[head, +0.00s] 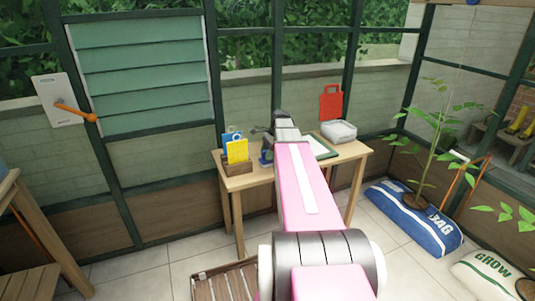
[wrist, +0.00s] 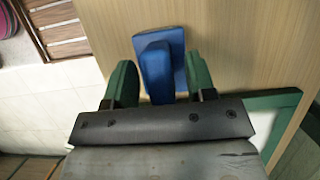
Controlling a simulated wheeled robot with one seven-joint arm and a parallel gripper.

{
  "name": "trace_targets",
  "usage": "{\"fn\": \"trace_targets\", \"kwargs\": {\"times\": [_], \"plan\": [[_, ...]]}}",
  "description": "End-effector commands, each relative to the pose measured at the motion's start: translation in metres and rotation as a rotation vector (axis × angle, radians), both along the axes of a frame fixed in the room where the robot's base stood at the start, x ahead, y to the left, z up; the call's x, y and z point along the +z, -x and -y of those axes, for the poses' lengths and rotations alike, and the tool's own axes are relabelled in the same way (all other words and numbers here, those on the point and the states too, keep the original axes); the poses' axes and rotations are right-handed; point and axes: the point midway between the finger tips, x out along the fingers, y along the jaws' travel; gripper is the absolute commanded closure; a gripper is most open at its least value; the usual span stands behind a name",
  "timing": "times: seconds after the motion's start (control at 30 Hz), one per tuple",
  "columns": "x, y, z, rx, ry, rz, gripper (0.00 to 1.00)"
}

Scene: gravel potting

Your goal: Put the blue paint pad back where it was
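The blue paint pad (wrist: 172,42) shows in the wrist view as a flat blue block with a raised blue grip, over the wooden table top. My gripper (wrist: 158,62) has its two green fingers apart, one on each side of the pad's grip. A gap shows between the grip and the right finger; the left finger is close to it, and I cannot tell whether it touches. In the head view a small blue patch (head: 266,157) by the end of my arm appears to be the pad; my arm hides most of my gripper there.
The wooden table (head: 245,181) carries a wooden box (head: 237,168) with yellow and blue cards, a green-edged board (head: 322,147) and a white container (head: 339,131). A slatted crate (head: 224,284) is on the floor. Blue and white bags lie at right.

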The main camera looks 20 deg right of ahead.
Motion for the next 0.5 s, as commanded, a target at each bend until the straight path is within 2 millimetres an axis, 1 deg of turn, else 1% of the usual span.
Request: {"fn": "trace_targets", "kwargs": {"times": [0.13,0.23,0.37,0.5], "plan": [[0.005,0.0,0.0,0.0,0.0,0.0,0.49],[0.014,0.0,0.005,-0.001,0.0,0.0,0.49],[0.034,-0.001,0.013,-0.002,0.001,0.002,0.49],[0.059,-0.002,0.023,-0.001,0.001,0.002,0.49]]}}
